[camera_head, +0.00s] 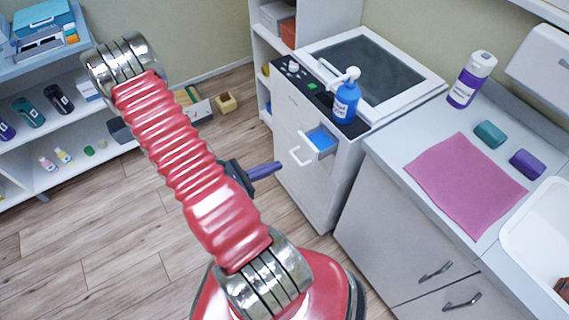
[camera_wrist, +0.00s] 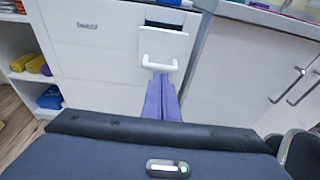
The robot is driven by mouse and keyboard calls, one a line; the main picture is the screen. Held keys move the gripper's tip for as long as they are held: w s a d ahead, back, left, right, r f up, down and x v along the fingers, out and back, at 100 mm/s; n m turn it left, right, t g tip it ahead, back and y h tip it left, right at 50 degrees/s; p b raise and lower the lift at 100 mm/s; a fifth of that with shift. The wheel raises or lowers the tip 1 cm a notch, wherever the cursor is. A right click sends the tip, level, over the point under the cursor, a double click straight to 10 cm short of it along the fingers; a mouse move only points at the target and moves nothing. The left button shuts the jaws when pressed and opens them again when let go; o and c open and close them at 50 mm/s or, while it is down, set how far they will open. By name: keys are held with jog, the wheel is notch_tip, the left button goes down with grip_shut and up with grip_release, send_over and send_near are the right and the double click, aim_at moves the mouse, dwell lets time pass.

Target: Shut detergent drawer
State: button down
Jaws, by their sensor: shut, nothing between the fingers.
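The detergent drawer (camera_head: 322,143) sticks out of the front of the white washing machine (camera_head: 303,175), and its blue inside shows from above. Its white front and handle show in the wrist view (camera_wrist: 163,50). My gripper (camera_head: 279,166) is shut and empty, with purple fingers together. In the wrist view my gripper (camera_wrist: 161,77) has its fingertips just below the drawer's handle. I cannot tell whether they touch it. In the head view my red arm crosses the left and middle, and the fingertips show left of the drawer.
A blue pump bottle (camera_head: 346,98) stands on the machine's top edge. Shelves (camera_head: 60,110) stand at the left. A small box (camera_head: 225,103) lies on the otherwise mostly clear wooden floor.

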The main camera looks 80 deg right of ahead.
jog(key=shift+x, duration=2.45)
